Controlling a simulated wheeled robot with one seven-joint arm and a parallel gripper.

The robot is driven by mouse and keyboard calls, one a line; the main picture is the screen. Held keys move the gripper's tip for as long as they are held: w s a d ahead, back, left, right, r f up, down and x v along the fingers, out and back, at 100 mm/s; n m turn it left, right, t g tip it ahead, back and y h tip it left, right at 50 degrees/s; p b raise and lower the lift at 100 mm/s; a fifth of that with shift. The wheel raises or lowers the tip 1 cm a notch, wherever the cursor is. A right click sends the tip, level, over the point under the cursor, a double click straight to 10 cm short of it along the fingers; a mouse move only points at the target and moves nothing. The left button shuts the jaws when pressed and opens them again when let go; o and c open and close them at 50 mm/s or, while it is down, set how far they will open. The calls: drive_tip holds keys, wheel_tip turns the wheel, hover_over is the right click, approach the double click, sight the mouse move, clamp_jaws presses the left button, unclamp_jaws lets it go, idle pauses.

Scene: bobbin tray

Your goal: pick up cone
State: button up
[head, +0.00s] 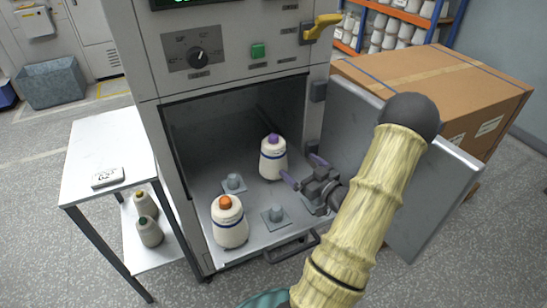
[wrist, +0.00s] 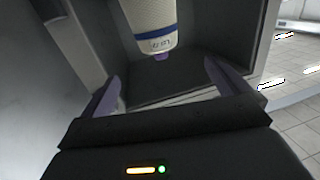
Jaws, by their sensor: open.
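A white cone with blue bands and a purple top (head: 273,166) stands upright at the back of the tray (head: 250,200) inside the machine. A similar white cone with an orange top (head: 229,228) stands at the tray's front left. My gripper (head: 303,169), with purple fingertips, is open and empty just right of the purple-topped cone, apart from it. In the wrist view, a white cone (wrist: 150,20) with a blue band and purple tip shows upside down at the top, beyond the open fingers (wrist: 162,88). Its far end is cut off by the frame.
The open machine door (head: 400,180) is at the right, close to my arm. The compartment walls (head: 215,125) enclose the tray. A side table (head: 105,150) stands left, with two grey cones on its lower shelf.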

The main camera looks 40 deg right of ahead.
sight(273, 145)
drive_tip(key=w, duration=0.6)
drive_tip(key=w+p, duration=0.1)
drive_tip(key=w, duration=0.2)
drive_tip(key=shift+w+d+f, duration=0.2)
drive_tip(key=shift+w+f, duration=0.05)
drive_tip(key=shift+w, duration=0.2)
drive_tip(key=shift+w+d+f+p, duration=0.1)
drive_tip(key=shift+w+f+p, duration=0.05)
drive_tip(key=shift+w, duration=0.7)
drive_tip(key=shift+w+d+f+p, duration=0.1)
drive_tip(key=shift+w+f+p, duration=0.1)
drive_tip(key=shift+w, duration=0.65)
drive_tip(key=shift+w+d+f+p, duration=0.1)
drive_tip(key=shift+w+f, duration=0.05)
drive_tip(key=shift+w, duration=0.7)
drive_tip(key=c, duration=1.6)
drive_tip(key=shift+r, duration=0.15)
